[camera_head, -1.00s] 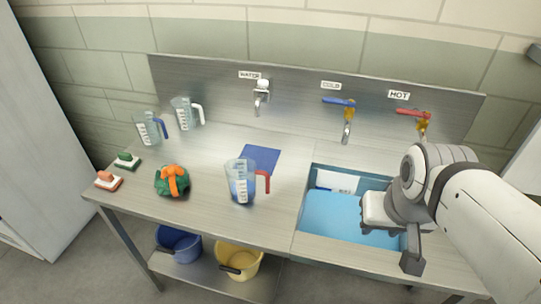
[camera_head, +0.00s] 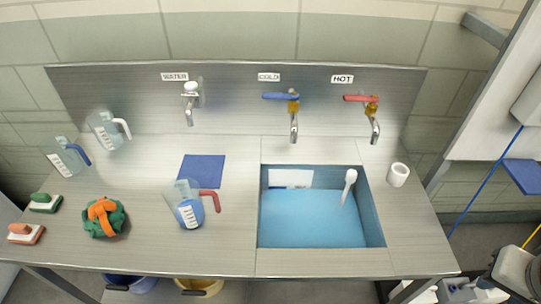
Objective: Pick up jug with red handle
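The jug with the red handle (camera_head: 190,207) stands upright on the steel counter, left of the sink. It is clear, with a white scale label and blue in its lower part. Its red handle (camera_head: 211,197) points right. Nothing holds it. A white and grey part at the lower right edge looks like my gripper's body (camera_head: 514,268), far right of the jug and beyond the counter. Its fingers cannot be made out.
A jug with a blue handle (camera_head: 63,158) and one with a white handle (camera_head: 108,131) stand at left. A blue mat (camera_head: 202,171) lies behind the red-handled jug. A green-orange cloth (camera_head: 104,217) and two brushes lie left. The sink (camera_head: 312,218) and a white cup (camera_head: 398,175) are right.

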